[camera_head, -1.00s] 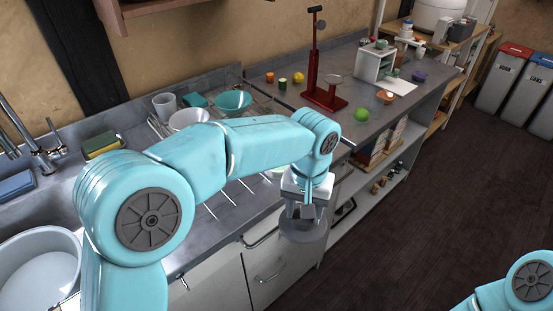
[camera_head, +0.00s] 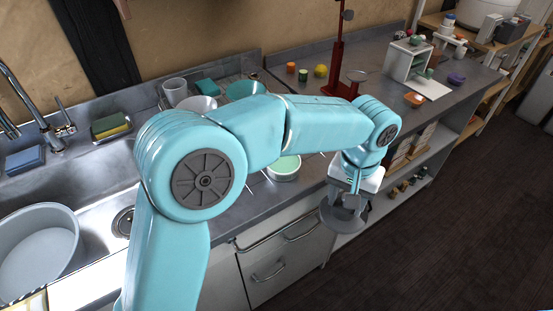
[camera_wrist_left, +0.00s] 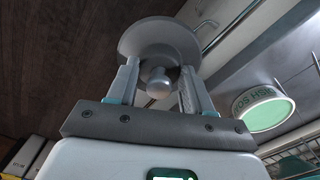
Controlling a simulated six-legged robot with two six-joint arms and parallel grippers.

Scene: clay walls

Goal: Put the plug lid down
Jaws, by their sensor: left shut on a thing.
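My left gripper (camera_head: 353,183) is shut on the knob of the grey, round plug lid (camera_head: 343,215). It holds the lid in the air in front of the counter's front edge, beside the drawers. In the left wrist view the two fingers of the gripper (camera_wrist_left: 157,75) stand on either side of the knob, and the lid's wide disc (camera_wrist_left: 160,35) lies beyond them. My right gripper is not in view.
A green-topped round container (camera_head: 285,167) is near the counter's front edge; it also shows in the left wrist view (camera_wrist_left: 262,110). A red stand (camera_head: 336,60) and a small white shelf (camera_head: 405,62) are further back. The sink basin (camera_head: 90,170) is at the left, holding a tub (camera_head: 38,250).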

